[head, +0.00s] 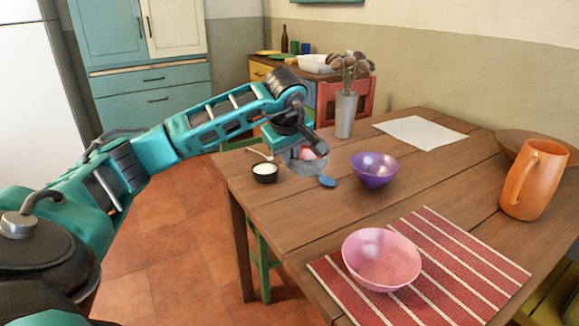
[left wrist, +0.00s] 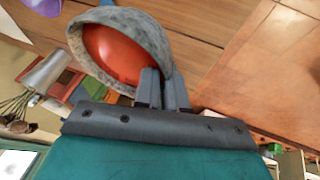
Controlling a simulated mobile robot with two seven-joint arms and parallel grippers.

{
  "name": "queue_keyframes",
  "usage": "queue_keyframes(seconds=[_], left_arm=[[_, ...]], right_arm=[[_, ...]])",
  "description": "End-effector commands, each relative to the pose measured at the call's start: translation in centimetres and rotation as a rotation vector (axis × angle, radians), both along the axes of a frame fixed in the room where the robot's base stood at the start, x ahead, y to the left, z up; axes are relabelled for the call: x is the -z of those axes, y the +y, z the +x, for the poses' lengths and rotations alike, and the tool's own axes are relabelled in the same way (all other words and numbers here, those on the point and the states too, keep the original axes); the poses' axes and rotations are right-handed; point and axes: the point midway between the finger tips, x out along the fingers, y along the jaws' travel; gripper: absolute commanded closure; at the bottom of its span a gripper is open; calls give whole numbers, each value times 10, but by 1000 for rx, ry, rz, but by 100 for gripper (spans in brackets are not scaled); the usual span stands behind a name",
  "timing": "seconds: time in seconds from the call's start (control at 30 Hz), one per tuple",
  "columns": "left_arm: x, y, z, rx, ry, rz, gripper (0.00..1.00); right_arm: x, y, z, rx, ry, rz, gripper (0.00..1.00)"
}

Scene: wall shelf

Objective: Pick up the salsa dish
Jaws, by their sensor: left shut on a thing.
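The salsa dish (head: 304,163) is a grey, stone-like bowl with red salsa in it, near the far left edge of the wooden table. My left gripper (head: 319,149) is shut on its rim and covers part of it in the head view. In the left wrist view, the two dark fingers (left wrist: 162,88) pinch the rim of the salsa dish (left wrist: 152,32), and the red salsa shows inside. I cannot tell whether the dish touches the table. My right gripper is not in view.
On the table (head: 275,225), a small black bowl (head: 265,173) with white contents, a blue lid-like disc (head: 327,182) and a purple bowl (head: 374,170) stand close by. A pink bowl (head: 381,260) sits on a striped mat (head: 450,262).

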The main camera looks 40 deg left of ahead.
Motion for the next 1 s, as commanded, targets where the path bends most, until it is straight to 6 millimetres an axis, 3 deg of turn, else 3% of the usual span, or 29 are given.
queue_keyframes(seconds=[0.1, 0.5, 1.0], left_arm=[[-20, 0, 1, -1, -7, 0, 100], [-63, 0, 1, 0, -7, 0, 100], [-91, 0, 1, -2, -5, 0, 100]], right_arm=[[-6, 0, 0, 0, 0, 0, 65], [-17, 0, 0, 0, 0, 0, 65], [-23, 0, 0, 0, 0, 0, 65]])
